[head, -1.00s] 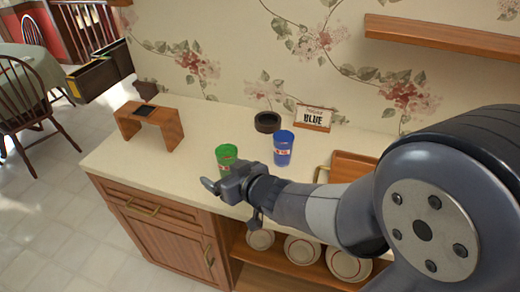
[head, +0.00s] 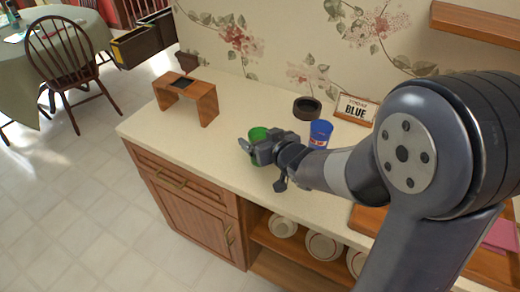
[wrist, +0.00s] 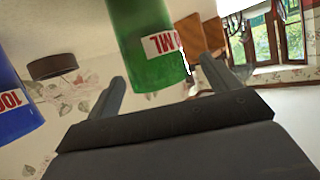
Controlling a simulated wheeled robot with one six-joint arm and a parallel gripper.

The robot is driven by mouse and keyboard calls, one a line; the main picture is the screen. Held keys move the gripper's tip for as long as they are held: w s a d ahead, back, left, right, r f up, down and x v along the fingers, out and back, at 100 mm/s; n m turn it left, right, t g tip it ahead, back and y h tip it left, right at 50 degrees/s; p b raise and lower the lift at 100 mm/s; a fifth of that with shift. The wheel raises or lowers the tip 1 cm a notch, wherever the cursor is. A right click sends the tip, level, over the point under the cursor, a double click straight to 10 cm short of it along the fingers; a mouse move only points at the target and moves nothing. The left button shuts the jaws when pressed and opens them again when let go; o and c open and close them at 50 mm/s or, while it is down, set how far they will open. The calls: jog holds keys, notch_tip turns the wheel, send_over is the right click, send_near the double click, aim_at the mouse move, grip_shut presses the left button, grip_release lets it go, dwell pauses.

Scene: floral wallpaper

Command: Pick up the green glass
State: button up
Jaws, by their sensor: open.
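The green glass (head: 258,133) stands on the counter, its lower part mostly hidden behind my gripper (head: 247,151) in the head view. In the wrist view the green glass (wrist: 148,50), with a white and red label, shows large just ahead of my gripper (wrist: 165,80). The two fingers are spread apart, one on each side of the glass in the picture. Nothing is gripped. Whether the glass is fully between the fingertips I cannot tell.
A blue glass (head: 320,134) stands close to the right of the green one. Behind are a dark round dish (head: 307,108) and a "BLUE" sign (head: 356,110). A small wooden stand (head: 207,101) is at the left. The counter's front left (head: 180,135) is clear.

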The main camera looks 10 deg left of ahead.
aim_at(255, 133)
jog(key=shift+x, duration=1.65)
jog(key=shift+c, duration=0.2)
jog(key=c, duration=1.2)
